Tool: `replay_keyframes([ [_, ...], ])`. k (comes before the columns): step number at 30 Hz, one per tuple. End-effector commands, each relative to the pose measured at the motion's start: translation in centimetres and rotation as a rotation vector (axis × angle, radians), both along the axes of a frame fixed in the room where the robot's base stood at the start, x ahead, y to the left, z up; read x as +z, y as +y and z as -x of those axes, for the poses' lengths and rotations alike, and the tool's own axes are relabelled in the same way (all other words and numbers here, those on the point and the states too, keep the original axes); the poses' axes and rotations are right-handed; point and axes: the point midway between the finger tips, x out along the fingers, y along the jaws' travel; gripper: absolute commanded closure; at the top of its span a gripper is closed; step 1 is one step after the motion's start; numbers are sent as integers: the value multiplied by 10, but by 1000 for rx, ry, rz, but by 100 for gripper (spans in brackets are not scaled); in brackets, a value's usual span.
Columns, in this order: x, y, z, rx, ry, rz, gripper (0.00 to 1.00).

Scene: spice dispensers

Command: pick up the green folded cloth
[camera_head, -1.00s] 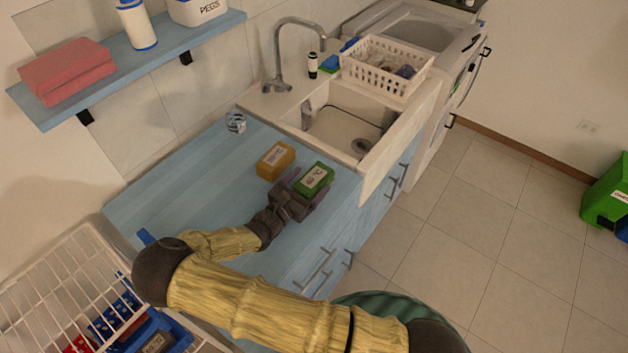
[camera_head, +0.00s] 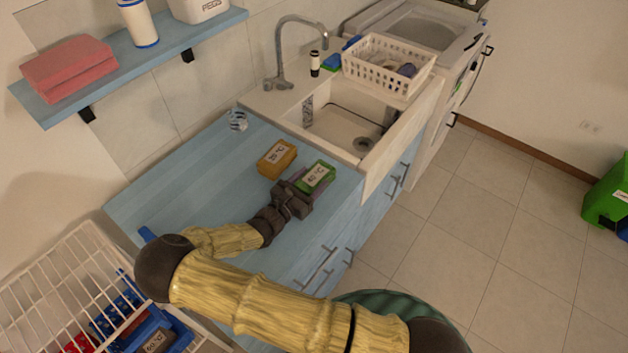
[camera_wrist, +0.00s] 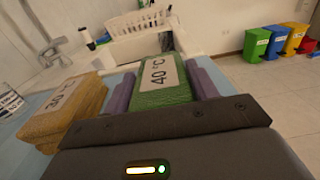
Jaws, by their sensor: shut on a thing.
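The green folded cloth (camera_head: 318,176) lies near the front edge of the blue counter (camera_head: 170,190), with a white 40 °C label on top. In the wrist view the green cloth (camera_wrist: 161,82) sits between the two purple fingers. My gripper (camera_head: 307,183) is shut on it, one finger on each side. It also shows in the wrist view (camera_wrist: 163,88). I cannot tell whether the cloth is clear of the counter.
A yellow folded cloth (camera_head: 276,158) with a label lies just left of the green one. A glass (camera_head: 237,120) stands further back. The sink (camera_head: 345,128) and a white basket (camera_head: 388,67) are beyond.

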Motion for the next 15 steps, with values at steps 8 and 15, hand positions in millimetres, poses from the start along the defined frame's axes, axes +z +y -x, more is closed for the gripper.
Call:
replay_keyframes([
  [8,17,1,0,1,0,-2,67],
  [15,60,1,0,0,-3,-4,67],
])
